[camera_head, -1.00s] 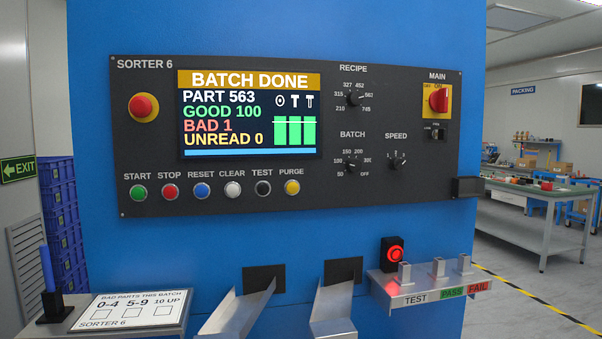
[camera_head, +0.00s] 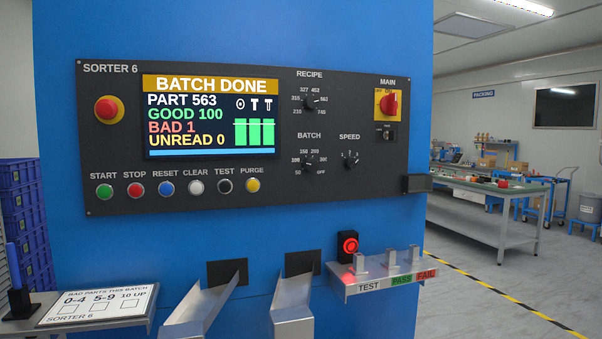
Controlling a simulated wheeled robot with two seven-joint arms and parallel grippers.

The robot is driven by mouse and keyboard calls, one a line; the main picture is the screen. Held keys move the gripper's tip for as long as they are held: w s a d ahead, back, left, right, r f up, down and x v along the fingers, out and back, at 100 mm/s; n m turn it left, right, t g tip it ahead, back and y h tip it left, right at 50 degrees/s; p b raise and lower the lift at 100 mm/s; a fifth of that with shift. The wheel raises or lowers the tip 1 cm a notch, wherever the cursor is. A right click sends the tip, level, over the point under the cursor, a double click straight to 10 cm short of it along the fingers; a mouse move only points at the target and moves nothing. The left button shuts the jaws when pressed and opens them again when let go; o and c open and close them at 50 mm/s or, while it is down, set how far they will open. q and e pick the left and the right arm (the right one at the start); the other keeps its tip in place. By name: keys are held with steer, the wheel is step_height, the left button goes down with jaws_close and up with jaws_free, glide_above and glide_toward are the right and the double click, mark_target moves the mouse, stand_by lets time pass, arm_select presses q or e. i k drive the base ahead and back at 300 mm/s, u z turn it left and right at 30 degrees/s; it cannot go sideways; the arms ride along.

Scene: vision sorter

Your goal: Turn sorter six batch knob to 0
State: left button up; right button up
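The sorter 6 panel (camera_head: 270,192) is a black plate on the blue cabinet. The batch knob (camera_head: 308,164) is a small black dial below the recipe knob (camera_head: 310,103) and left of the speed knob (camera_head: 350,159). Its scale reads 50, 100, 150, 200, 300 and OFF. Its pointer is too small to read surely. The screen (camera_head: 210,118) shows BATCH DONE, part 563, good 100, bad 1, unread 0. Neither of my grippers is in view.
Two metal chutes (camera_head: 291,292) and a test shelf (camera_head: 385,283) with a red-lit button (camera_head: 349,245) stick out below the panel. A tally card (camera_head: 98,304) lies on a ledge at the lower left. A workbench (camera_head: 490,205) stands at the right, with open floor before it.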

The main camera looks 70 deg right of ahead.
mark_target(310, 163)
steer(key=u, duration=0.1)
steer(key=k, duration=0.2)
steer(key=z, duration=1.25)
